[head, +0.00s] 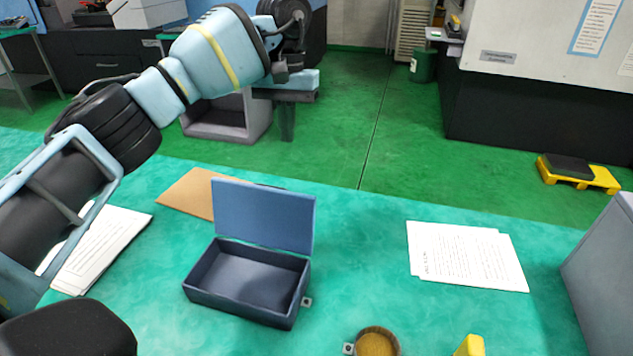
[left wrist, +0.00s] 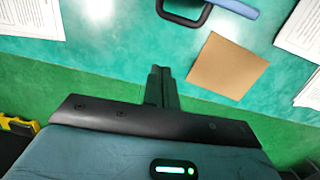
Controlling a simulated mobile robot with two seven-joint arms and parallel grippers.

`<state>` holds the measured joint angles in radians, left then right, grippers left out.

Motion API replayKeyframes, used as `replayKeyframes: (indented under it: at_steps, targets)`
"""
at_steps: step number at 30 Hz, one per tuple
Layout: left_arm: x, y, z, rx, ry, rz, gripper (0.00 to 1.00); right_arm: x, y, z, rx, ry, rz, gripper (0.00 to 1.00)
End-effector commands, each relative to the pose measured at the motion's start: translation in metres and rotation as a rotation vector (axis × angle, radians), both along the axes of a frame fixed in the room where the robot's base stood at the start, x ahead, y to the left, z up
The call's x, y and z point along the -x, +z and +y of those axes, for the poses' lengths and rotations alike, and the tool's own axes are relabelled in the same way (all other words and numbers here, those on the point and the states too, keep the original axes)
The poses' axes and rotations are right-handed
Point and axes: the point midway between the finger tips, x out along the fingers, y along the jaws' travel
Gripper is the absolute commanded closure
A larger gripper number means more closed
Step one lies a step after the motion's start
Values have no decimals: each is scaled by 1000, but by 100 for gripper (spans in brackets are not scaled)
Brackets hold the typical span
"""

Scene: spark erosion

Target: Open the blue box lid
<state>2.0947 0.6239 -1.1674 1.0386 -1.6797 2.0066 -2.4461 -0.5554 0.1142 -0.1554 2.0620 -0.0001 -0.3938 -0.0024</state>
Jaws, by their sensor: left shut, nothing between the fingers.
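The blue box (head: 245,300) stands on the green table in the head view. Its lid (head: 265,215) is raised and stands about upright at the box's far side, so the empty-looking inside shows. In the left wrist view, a blue edge of the lid (left wrist: 238,8) shows at the top with a dark loop (left wrist: 183,18) beside it. My left gripper (head: 287,136) is beyond the lid and apart from it, above the far side of the table. Its fingers (left wrist: 160,70) are shut together with nothing between them. My right gripper is not in view.
A brown sheet (head: 190,194) lies left of the lid. Papers lie at left (head: 105,245) and right (head: 465,255). A round container (head: 377,343) and a yellow object (head: 470,346) are at the near edge. A grey block (head: 605,270) stands at right. The table between box and right papers is clear.

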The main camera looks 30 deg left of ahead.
Motion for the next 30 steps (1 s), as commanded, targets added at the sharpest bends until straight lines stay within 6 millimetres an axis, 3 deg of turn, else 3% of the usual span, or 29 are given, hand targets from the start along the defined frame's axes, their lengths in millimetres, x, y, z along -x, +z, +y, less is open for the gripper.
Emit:
replayKeyframes:
  at_steps: [4,14,30]
  targets:
    - [2,1,12,-11,-52,-10,100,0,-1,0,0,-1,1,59]
    - [4,-8,13,-11,-66,-9,100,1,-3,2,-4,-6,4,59]
    - [15,-100,10,-12,-63,-8,100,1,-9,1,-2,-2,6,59]
